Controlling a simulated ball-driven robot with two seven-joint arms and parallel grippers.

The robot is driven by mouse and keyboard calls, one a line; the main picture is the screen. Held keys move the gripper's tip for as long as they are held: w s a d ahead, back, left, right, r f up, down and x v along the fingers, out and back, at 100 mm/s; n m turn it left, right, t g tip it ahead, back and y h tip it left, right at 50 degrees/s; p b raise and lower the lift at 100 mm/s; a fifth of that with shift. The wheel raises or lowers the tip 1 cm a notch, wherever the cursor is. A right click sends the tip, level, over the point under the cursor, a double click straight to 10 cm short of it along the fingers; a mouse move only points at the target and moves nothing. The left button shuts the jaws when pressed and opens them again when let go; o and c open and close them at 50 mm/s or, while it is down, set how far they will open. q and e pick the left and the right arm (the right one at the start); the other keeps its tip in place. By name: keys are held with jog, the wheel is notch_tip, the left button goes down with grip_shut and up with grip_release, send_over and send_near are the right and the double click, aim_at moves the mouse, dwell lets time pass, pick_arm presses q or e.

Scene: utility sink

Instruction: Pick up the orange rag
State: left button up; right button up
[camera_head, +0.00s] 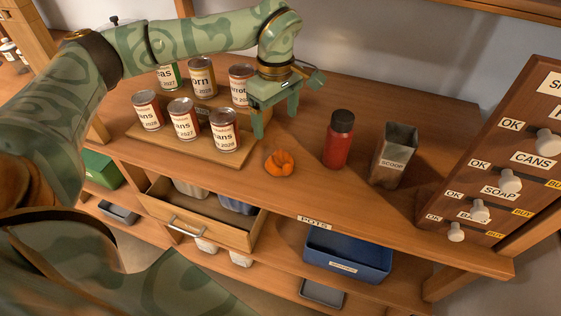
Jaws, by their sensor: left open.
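The orange rag (280,162) lies crumpled on the wooden counter, between the cans and a red bottle. My left arm comes in from the left over the cans. My left gripper (275,122) is open and empty, with its fingers pointing down. In the picture it is just above and behind the rag, apart from it. My right gripper does not show.
Several labelled cans (224,130) stand on a stepped wooden board left of the rag. A red bottle (339,140) and a metal scoop holder (393,156) stand to its right. A panel with white knobs (510,180) is far right. An open drawer (200,222) and a blue bin (347,258) are below.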

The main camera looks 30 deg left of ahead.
pick_arm(q)
jog(key=b, duration=0.1)
send_over(277, 159)
notch_tip(277, 159, down, 8)
notch_tip(277, 159, down, 5)
jog(key=shift+f+b, duration=0.15)
jog(key=shift+b, duration=0.7)
jog(key=c, duration=1.1)
